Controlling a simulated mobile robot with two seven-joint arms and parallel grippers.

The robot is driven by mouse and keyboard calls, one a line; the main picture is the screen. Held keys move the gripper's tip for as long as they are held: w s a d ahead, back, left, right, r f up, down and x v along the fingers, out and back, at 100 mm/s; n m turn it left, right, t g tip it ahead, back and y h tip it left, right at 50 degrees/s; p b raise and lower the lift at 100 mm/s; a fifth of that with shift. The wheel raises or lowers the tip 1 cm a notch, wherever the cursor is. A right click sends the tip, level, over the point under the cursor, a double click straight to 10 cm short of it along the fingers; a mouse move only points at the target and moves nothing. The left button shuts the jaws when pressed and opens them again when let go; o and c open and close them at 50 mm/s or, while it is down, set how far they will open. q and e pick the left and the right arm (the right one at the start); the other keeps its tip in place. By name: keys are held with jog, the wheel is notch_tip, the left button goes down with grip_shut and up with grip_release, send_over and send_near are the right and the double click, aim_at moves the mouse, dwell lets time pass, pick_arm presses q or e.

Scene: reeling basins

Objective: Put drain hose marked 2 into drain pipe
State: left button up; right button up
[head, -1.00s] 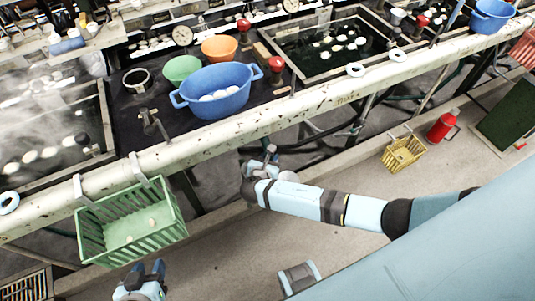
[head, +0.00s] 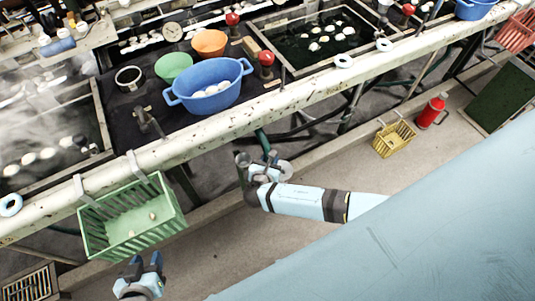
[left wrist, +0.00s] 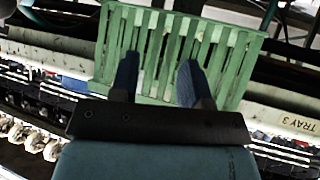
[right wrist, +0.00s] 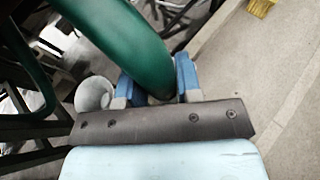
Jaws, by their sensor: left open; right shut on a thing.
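My right gripper (head: 268,162) is shut on a green hose (right wrist: 130,40), which runs between its blue fingers in the right wrist view. A short piece of the hose (head: 262,142) shows above the gripper in the head view. No number is readable on it. A grey round piece (right wrist: 94,93), perhaps the drain pipe's top, is left of the fingers, apart from the hose's held part. An upright grey pipe (head: 242,170) shows beside the gripper in the head view. My left gripper (head: 143,264) is open and empty, below the green basket (head: 92,242).
The long pale beam (head: 215,127) of the basin bench runs above my right gripper, with a blue tub (head: 205,101) behind it. The floor between is clear.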

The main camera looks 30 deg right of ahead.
jog(key=s+p, duration=0.1)
jog(key=s, duration=0.2)
jog(key=shift+r+p, duration=0.1)
jog(key=shift+p, duration=0.2)
dwell(0.4)
